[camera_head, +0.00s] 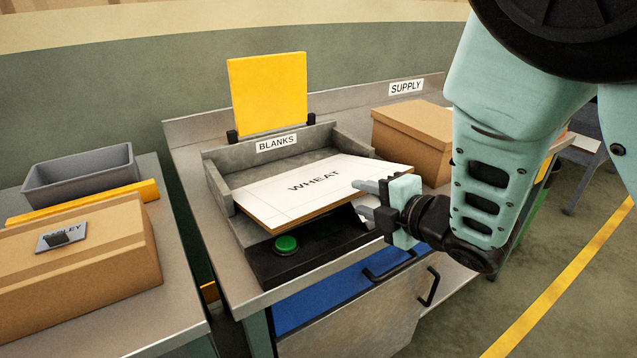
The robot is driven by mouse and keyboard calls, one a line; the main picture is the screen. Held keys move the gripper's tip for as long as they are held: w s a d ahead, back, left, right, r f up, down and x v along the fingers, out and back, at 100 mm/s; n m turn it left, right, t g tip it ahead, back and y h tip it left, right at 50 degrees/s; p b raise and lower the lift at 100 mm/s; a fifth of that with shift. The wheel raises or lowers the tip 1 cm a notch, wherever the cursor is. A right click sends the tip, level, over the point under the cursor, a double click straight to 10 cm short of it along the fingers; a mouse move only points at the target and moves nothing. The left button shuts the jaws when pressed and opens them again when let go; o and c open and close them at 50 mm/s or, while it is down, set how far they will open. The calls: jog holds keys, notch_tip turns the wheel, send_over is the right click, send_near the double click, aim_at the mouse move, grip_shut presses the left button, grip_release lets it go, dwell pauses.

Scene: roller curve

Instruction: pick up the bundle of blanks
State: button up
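The bundle of blanks (290,193) is a flat stack with a white top sheet marked WHEAT and brown edges. It lies in the grey tray labelled BLANKS (258,157), and its near edge reaches out over the tray's open front. My gripper (362,198) is at the right near corner of the bundle. Its two fingers are apart, one above the other, and point left toward the bundle's edge. The upper finger is level with the top sheet. I cannot tell whether the lower finger lies under the bundle or whether either finger touches it.
A black box with a green button (287,244) sits in front of the tray. A yellow panel (267,93) stands behind it. A cardboard box (412,140) is at the right by the SUPPLY sign (406,87). Another carton (75,265) and a grey bin (80,178) are left.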

aim_at(336, 189)
jog(key=shift+p+x, duration=0.8)
jog(key=shift+x, duration=3.3)
jog(key=shift+s+a, duration=0.15)
jog(key=shift+a, duration=0.05)
grip_shut()
